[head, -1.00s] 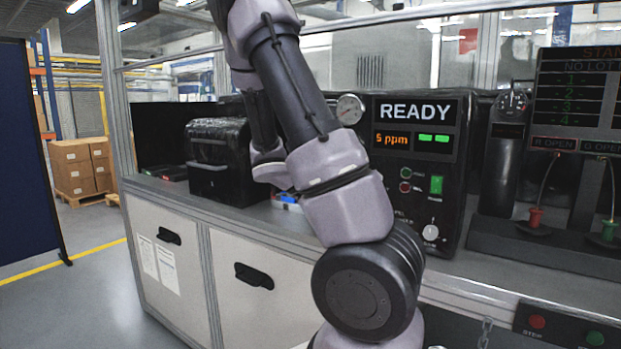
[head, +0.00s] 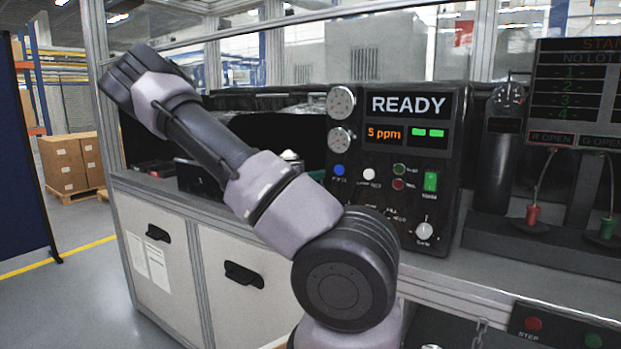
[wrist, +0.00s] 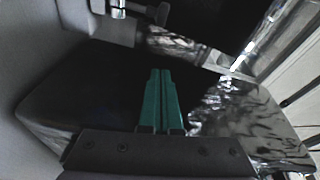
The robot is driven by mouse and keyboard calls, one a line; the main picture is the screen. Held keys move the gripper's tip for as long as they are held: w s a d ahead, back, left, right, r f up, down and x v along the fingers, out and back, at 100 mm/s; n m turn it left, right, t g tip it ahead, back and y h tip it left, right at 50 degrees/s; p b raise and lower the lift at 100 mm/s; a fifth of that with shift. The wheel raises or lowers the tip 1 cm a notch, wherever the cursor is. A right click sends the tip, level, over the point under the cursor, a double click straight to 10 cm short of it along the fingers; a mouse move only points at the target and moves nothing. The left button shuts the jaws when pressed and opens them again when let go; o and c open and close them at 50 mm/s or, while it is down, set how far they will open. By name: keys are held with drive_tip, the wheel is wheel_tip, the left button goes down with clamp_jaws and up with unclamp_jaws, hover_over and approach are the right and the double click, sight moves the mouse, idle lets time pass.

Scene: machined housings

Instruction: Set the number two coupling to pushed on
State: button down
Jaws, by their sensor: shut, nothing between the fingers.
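No part labelled as the number two coupling can be made out. In the wrist view, a shiny metal fitting (wrist: 118,9) shows at the top left edge; I cannot tell what it is. My gripper (wrist: 161,72) has its two green fingers pressed together, empty, over a dark glossy surface (wrist: 80,85). In the head view my arm reaches left across the bench, and my gripper cannot be made out there.
A black test panel (head: 400,235) reading READY, with gauges, buttons and a green switch, stands right of my arm. A red plug (head: 532,214) and a green plug (head: 607,228) with cables sit further right. The bench front (head: 262,318) has handled doors.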

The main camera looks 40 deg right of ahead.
drive_tip(key=w+d, duration=0.4)
drive_tip(key=shift+w+f, duration=0.25)
drive_tip(key=shift+f, duration=0.15)
drive_tip(key=w, duration=0.1)
drive_tip(key=w+a, duration=0.1)
drive_tip(key=w, duration=0.1)
drive_tip(key=shift+w+a, duration=0.3)
drive_tip(key=shift+w, duration=0.05)
